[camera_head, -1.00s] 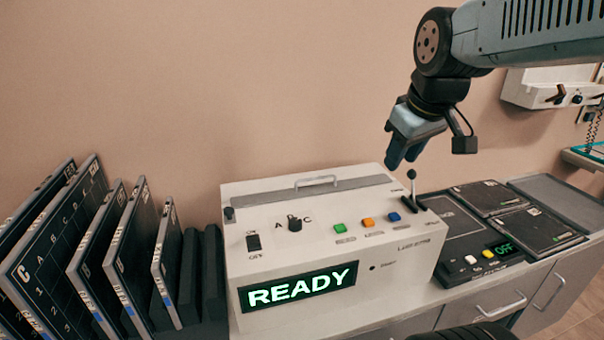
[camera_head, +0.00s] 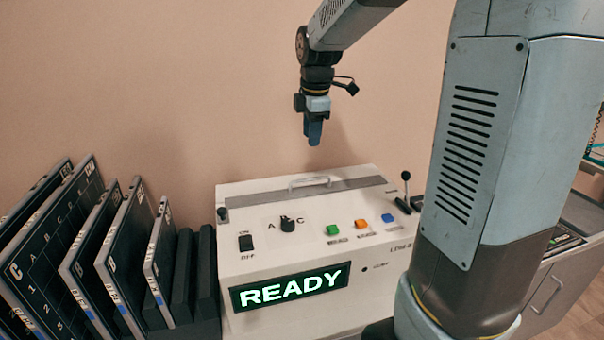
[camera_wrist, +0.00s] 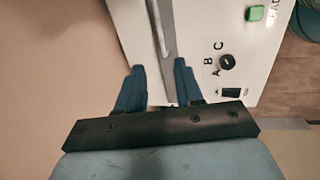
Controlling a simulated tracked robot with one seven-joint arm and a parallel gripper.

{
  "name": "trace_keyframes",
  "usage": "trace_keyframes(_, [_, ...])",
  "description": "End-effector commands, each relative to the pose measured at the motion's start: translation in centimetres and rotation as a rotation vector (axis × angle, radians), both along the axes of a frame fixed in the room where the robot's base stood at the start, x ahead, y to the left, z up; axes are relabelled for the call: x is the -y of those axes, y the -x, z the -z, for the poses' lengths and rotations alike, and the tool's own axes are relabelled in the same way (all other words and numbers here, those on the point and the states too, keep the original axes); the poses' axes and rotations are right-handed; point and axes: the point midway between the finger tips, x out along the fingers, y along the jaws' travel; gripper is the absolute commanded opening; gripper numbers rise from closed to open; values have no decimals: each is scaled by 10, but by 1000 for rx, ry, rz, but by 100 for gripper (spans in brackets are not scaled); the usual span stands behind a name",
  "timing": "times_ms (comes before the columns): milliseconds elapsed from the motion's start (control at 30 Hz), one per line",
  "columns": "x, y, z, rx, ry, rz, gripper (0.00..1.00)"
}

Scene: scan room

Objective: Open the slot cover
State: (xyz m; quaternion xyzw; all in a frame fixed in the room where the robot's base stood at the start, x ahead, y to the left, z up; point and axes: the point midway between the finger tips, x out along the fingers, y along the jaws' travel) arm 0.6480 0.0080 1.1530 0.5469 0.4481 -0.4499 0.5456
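The white scanner box (camera_head: 270,212) stands on the counter with a green READY display on its front. The slot cover, a grey strip (camera_head: 352,184) along the back of its top, carries a pale bar handle (camera_head: 309,181). The cover lies flat on the box. My gripper (camera_head: 313,142) points down above the handle, clearly apart from it. In the wrist view my gripper (camera_wrist: 158,66) has its two blue fingers apart with nothing held. The grey strip and handle (camera_wrist: 160,28) run up between and beyond the fingertips there.
The box top bears an A-B-C knob (camera_head: 287,224), green, orange and blue buttons, and a black lever (camera_head: 405,190) at right. Several dark panels (camera_head: 120,240) stand in a rack at left. My arm hides much of the right side. The air around the gripper is clear.

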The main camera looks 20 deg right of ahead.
Motion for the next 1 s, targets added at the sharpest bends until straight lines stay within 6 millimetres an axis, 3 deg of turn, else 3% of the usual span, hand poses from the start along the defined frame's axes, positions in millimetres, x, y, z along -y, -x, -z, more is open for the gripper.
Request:
trace_keyframes(167, [-1,-3,16,-2,1,-3,36])
trace_keyframes(700, [-1,-20,106,-3,0,-1,36])
trace_keyframes(1000, [0,-26,132,0,0,0,36])
